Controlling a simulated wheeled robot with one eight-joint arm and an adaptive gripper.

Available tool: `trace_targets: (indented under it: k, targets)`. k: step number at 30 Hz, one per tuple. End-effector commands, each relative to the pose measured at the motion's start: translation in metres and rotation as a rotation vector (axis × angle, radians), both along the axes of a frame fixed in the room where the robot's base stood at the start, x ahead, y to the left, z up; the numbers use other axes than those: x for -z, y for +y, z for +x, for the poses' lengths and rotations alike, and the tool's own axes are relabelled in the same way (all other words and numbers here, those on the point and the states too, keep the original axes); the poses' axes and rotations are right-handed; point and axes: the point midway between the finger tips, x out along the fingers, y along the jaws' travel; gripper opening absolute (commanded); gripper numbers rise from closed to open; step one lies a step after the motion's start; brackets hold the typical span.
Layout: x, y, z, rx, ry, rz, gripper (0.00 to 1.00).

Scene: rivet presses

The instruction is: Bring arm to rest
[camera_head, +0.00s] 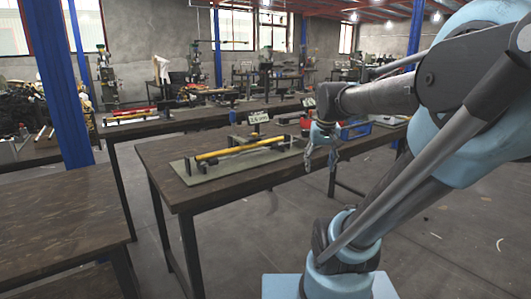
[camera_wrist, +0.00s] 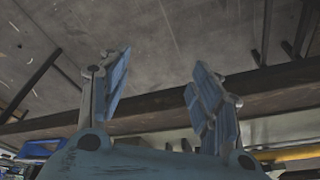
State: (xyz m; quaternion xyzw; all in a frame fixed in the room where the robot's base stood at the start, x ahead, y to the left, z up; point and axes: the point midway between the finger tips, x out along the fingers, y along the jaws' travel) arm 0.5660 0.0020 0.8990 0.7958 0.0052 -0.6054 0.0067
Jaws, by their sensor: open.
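My arm reaches in from the right side of the head view, and my gripper (camera_head: 322,150) hangs at its end near the right end of the middle table (camera_head: 165,155). In the wrist view my gripper (camera_wrist: 160,95) shows its two fingers spread apart with nothing between them. It is open and empty. Behind the fingers are the grey floor and a dark table edge (camera_wrist: 270,88).
A grey board (camera_head: 200,185) with a yellow bar (camera_head: 240,149) and a small sign (camera_head: 258,117) lies on the middle table. A blue crate (camera_head: 355,130) is behind my gripper. A bare table (camera_head: 60,220) stands at left. Blue posts (camera_head: 55,80) rise nearby. Open floor lies at lower right.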

Motion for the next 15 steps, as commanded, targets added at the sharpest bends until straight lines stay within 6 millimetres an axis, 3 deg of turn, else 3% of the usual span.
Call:
trace_targets:
  k: [3, 9, 15]
  targets:
    - [0.035, 0.0, -0.04, -0.001, 0.02, -0.001, 0.58]
    - [0.09, -0.001, -0.095, -0.003, 0.05, -0.002, 0.58]
    - [0.126, -0.002, -0.127, -0.003, 0.07, -0.003, 0.58]
